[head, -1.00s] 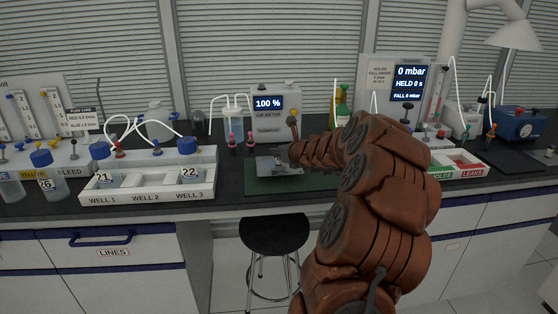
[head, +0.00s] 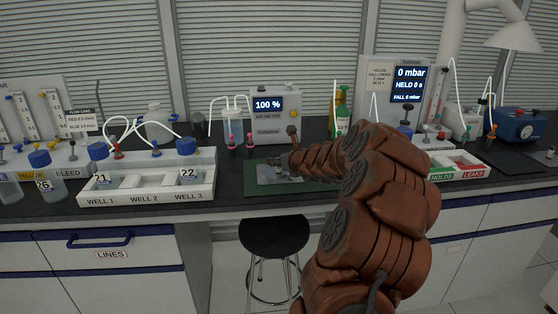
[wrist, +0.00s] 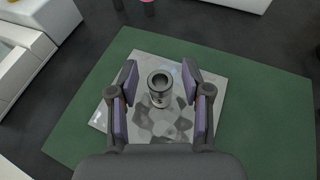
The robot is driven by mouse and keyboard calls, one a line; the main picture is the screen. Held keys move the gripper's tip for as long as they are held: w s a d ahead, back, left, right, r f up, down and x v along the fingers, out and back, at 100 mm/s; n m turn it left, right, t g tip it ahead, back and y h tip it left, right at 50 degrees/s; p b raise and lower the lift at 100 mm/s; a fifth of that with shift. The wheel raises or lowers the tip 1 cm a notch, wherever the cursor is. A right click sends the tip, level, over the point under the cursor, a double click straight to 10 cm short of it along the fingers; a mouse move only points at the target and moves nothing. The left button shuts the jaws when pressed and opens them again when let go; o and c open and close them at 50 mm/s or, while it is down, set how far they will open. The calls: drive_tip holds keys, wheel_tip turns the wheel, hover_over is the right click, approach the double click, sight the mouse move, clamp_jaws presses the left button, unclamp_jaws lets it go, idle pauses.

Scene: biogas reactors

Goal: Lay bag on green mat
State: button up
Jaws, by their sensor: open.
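The bag (wrist: 176,118), a pale grey patterned sheet with a dark round spout (wrist: 159,83), lies flat on the green mat (wrist: 265,115) in the wrist view. My gripper (wrist: 160,68) is open above the bag, one purple-padded finger on each side of the spout, with gaps between. In the head view the bag (head: 267,176) shows as a grey patch on the mat (head: 256,190). My gripper (head: 283,164) is over it there, and my arm hides the right part of the mat.
The air meter (head: 276,115) stands behind the mat. A white well tray (head: 150,190) with blue-capped bottles is at the left. A divided tray marked HOLDS and LEAKS (head: 457,170) is at the right. A black stool (head: 273,236) stands below the bench.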

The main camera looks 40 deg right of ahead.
drive_tip(key=shift+s+r, duration=0.1)
drive_tip(key=shift+r, duration=0.1)
drive_tip(key=p+v, duration=0.1)
drive_tip(key=v, duration=1)
drive_tip(key=shift+s+p, duration=0.35)
drive_tip(key=shift+s, duration=0.05)
drive_tip(key=shift+a, duration=0.1)
